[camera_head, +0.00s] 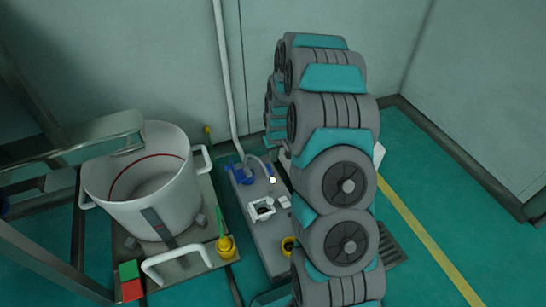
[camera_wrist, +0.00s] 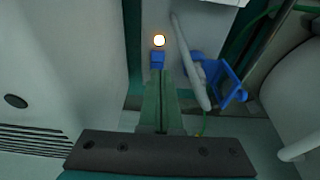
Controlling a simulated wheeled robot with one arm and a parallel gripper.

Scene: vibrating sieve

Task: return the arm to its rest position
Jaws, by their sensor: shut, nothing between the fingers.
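My arm (camera_head: 348,185), with grey and teal joints, stands folded in a tall stack right of centre in the head view. My gripper (camera_wrist: 161,72) shows in the wrist view, its two greenish fingers together with nothing between them. The fingers point toward a small blue block (camera_wrist: 157,60) and a glowing round light (camera_wrist: 159,40); I cannot tell whether they touch the block. In the head view the gripper is hidden behind the arm.
A white drum (camera_head: 135,212) with handles stands at left inside a metal frame (camera_head: 75,152). Between it and my arm is a grey box (camera_head: 245,205) with a blue part (camera_head: 238,175) and a lit lamp (camera_head: 272,180). Floor by the yellow line (camera_head: 425,240) is clear.

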